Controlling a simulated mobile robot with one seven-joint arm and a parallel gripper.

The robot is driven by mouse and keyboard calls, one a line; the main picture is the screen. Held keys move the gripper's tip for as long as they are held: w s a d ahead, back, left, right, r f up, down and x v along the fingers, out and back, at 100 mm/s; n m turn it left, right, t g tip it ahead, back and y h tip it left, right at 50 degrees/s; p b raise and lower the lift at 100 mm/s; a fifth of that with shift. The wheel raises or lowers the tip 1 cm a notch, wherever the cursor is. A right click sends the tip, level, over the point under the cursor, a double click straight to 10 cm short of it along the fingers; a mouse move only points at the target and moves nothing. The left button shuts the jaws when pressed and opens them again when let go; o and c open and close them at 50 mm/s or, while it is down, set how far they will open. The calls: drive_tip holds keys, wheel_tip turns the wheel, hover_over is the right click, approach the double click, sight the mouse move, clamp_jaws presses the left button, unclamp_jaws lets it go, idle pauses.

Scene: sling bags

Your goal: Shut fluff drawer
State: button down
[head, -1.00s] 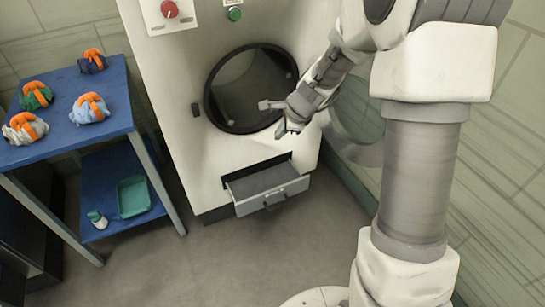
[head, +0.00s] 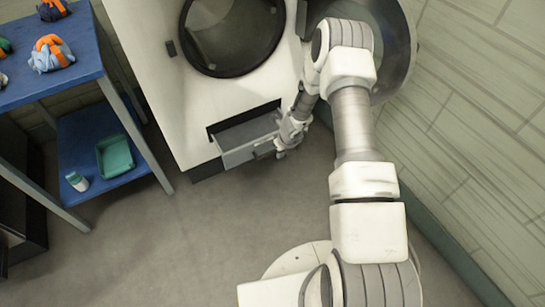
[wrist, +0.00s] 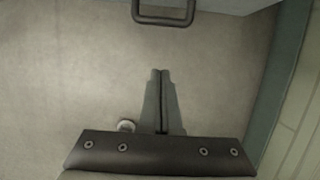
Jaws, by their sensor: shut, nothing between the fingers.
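The fluff drawer (head: 244,139) sticks out of the low front of the white machine. It is pulled open, and its inside shows from above. Its dark handle (wrist: 163,12) is at the top of the wrist view, on the drawer's front. My gripper (head: 279,152) is beside the right end of the drawer front in the head view. In the wrist view my gripper (wrist: 160,75) has its two fingers together, with nothing between them, over bare floor. The fingertips appear apart from the handle. In the head view my gripper partly hides the drawer's right end.
The white machine (head: 150,75) has a round opening (head: 232,35), with its round door swung open at right behind my arm. A blue table (head: 85,60) at left holds several orange-strapped bundles. A green tray (head: 115,156) and a small bottle (head: 77,181) sit on its lower shelf. The floor ahead is clear.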

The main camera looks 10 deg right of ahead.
drive_tip(key=w+a+f+b, duration=0.2)
drive_tip(key=w+f+b, duration=0.1)
drive_tip(key=w+f, duration=0.3)
drive_tip(key=shift+f+b, duration=0.35)
drive_tip(key=shift+f, duration=0.95)
drive_tip(key=shift+w, duration=0.15)
